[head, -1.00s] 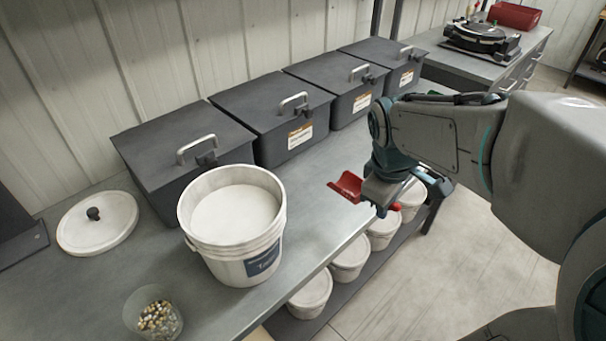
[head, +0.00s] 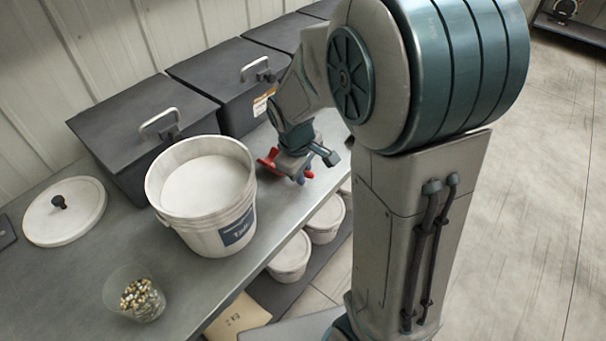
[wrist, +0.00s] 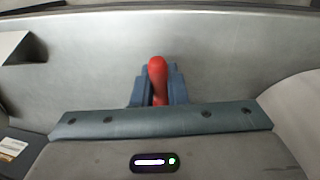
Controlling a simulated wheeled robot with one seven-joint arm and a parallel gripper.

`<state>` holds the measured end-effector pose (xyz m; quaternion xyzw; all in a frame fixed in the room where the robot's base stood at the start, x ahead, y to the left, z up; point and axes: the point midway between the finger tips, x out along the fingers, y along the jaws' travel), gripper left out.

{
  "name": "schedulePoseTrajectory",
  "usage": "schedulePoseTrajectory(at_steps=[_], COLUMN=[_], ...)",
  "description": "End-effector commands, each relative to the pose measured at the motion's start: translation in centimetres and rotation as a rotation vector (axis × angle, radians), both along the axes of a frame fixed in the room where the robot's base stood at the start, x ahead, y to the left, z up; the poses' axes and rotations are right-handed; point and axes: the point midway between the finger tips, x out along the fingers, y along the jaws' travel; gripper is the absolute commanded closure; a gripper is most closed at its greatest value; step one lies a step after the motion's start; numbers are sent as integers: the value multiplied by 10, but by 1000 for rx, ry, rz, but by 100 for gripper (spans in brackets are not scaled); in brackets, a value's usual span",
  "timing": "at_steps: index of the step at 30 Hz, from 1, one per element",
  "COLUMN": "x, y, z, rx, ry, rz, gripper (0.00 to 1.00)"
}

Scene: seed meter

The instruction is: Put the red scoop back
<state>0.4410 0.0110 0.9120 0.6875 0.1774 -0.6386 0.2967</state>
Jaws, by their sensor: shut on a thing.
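The red scoop (head: 268,161) is held by my gripper (head: 290,174) above the front edge of the bench, to the right of the white bucket. The scoop's head points left, toward the bucket. In the wrist view the scoop's red handle (wrist: 158,80) sits between the two fingers of my gripper (wrist: 158,92). The white bucket (head: 228,218) stands open on the bench and holds white powder (head: 205,182). Its likely lid (head: 75,222), white with a black knob, lies on the bench to the left.
Dark lidded bins (head: 110,150) with metal handles line the wall behind the bench (head: 60,290). A clear cup (head: 135,300) of seeds stands at the front left. White tubs (head: 290,262) sit on the shelf below. Bare bench lies between the bucket and my gripper.

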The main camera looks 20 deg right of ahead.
Motion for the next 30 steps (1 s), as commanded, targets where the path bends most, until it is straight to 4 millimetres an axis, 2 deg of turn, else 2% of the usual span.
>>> schedulePoseTrajectory(at_steps=[3,14,15,17,18,26,30], x=[0,0,0,0,0,0,0], y=[0,-1,-1,-1,-1,0,0], z=[-10,-14,-14,-13,-13,-12,-3], rx=[-1,0,0,0,0,0,1], ry=[1,0,0,0,0,0,-4], rz=[0,-1,-1,0,0,0,1], gripper=[100,100,85,68,66,66,66])
